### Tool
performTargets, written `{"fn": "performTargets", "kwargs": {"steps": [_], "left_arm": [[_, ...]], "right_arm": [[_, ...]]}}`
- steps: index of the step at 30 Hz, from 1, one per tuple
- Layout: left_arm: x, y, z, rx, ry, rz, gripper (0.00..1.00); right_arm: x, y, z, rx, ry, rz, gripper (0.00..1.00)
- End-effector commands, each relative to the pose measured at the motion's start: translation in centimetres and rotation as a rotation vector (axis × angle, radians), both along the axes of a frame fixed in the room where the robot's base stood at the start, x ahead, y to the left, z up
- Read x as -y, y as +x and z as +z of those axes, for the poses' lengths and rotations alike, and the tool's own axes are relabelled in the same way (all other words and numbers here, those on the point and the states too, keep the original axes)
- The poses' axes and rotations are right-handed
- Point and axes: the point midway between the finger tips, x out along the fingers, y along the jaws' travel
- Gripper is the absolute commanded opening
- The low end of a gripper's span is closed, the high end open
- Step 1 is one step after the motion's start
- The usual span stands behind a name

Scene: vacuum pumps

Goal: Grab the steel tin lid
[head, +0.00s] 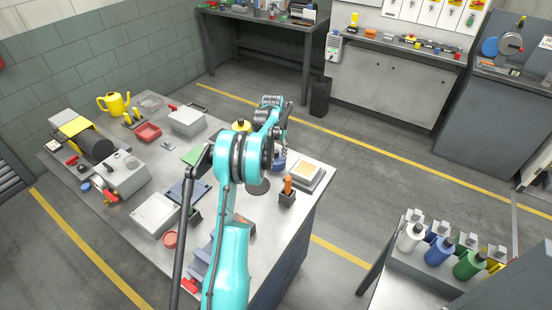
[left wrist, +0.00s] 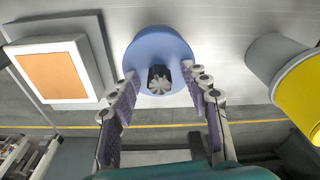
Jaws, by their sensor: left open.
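A round blue piece with a dark ribbed knob (left wrist: 160,60) lies in front of my left gripper (left wrist: 160,82) in the left wrist view. It looks like a lid, but I see no steel finish and cannot tell for sure that it is the steel tin lid. My left gripper is open, its two fingers apart on either side of the knob; I cannot tell whether they touch it. In the head view the blue piece (head: 279,162) is partly hidden below my left arm, near the table's far right edge. My right gripper is not in view.
A pale box with an orange square top (left wrist: 55,70) is left of the blue piece in the wrist view. A grey and yellow cylinder (left wrist: 285,75) is at right. A small dark holder with an orange-handled item (head: 287,196) stands nearby. Several other objects crowd the metal table (head: 285,222).

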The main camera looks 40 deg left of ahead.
Motion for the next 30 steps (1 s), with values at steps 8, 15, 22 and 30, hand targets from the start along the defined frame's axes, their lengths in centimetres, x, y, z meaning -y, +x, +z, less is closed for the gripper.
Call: {"fn": "performTargets", "kwargs": {"steps": [8, 15, 22, 30], "left_arm": [[0.0, 0.0, 0.1, 0.0, 0.0, 0.0, 0.09], [0.0, 0.0, 0.1, 0.001, 0.0, 0.0, 0.0], [0.0, 0.0, 0.5, 0.001, 0.0, 0.0, 0.0], [0.0, 0.0, 4.1, 0.001, 0.0, 0.0, 0.0]], "right_arm": [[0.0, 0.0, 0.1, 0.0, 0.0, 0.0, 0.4], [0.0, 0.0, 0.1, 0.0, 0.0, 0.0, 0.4], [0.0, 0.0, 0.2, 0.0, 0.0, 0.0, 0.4], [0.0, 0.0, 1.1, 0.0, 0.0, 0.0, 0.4]]}}
